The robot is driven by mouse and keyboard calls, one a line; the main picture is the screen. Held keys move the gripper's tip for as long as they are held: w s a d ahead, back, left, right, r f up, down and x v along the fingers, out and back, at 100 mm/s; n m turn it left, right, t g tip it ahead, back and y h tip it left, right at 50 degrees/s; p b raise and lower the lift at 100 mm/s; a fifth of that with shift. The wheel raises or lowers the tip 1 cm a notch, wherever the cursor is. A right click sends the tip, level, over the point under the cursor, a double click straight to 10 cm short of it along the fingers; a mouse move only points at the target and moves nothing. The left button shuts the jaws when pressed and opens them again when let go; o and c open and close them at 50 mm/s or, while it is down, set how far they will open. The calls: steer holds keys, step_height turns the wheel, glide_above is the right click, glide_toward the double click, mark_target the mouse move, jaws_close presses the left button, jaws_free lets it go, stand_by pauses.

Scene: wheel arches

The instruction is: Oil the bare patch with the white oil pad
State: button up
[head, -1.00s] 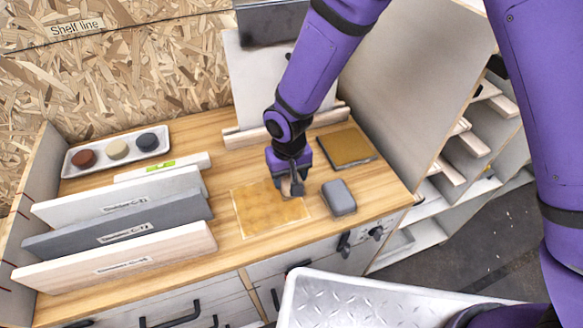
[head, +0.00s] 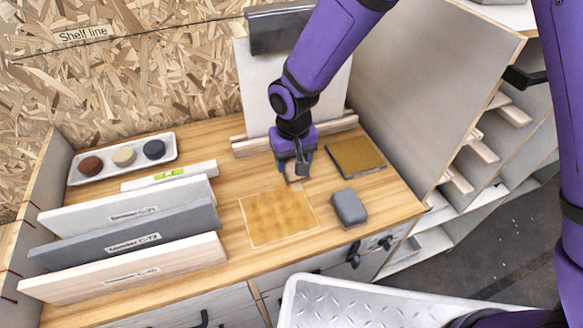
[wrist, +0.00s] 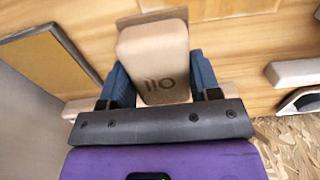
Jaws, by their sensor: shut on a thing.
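My gripper (head: 296,172) is shut on the white oil pad, a pale beige block (wrist: 155,60) whose dark "OIL" lettering reads upside down in the wrist view. In the head view the pad is mostly hidden by the fingers. The patch (head: 278,217) is an amber, blotchy square with a pale border, set in the wooden worktop. My gripper is behind the patch's back right corner. The pad's height above the worktop is hard to judge.
A grey block (head: 349,206) sits right of the patch. A flat dark-rimmed brown tray (head: 355,153) lies to the back right. Three labelled boards (head: 122,267) stand at left, with a white tray of three coloured pucks (head: 124,157) behind. A tall panel (head: 430,80) rises at right.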

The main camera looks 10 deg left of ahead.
steer(key=shift+r, duration=1.75)
